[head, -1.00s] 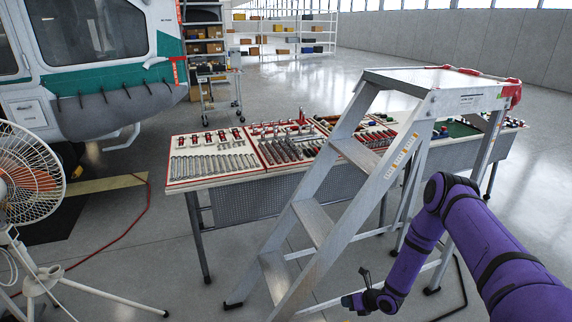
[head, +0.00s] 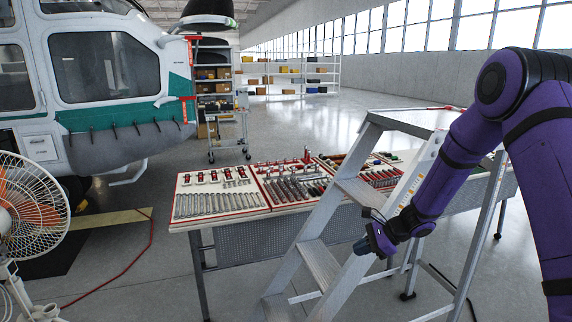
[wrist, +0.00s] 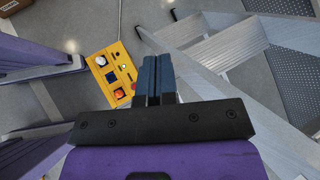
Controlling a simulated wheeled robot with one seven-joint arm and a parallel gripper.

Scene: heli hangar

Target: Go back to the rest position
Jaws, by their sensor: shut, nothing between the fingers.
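My gripper (head: 374,243) is at the end of my purple arm, in front of the stepladder in the head view. In the wrist view my gripper (wrist: 157,60) shows two dark blue fingers side by side, shut and empty. The wrist view looks down past the fingers at the grey floor. A yellow box (wrist: 110,72) with buttons, one of them red-orange, lies beyond the fingertips, slightly left. My arm hides part of the ladder in the head view.
An aluminium stepladder (head: 317,262) stands close by my gripper; its steps (wrist: 228,50) show right in the wrist view. Behind it is a table (head: 262,243) with tool trays. A white fan (head: 28,205) stands left, a helicopter (head: 95,75) behind. Open floor (head: 345,110) lies farther back.

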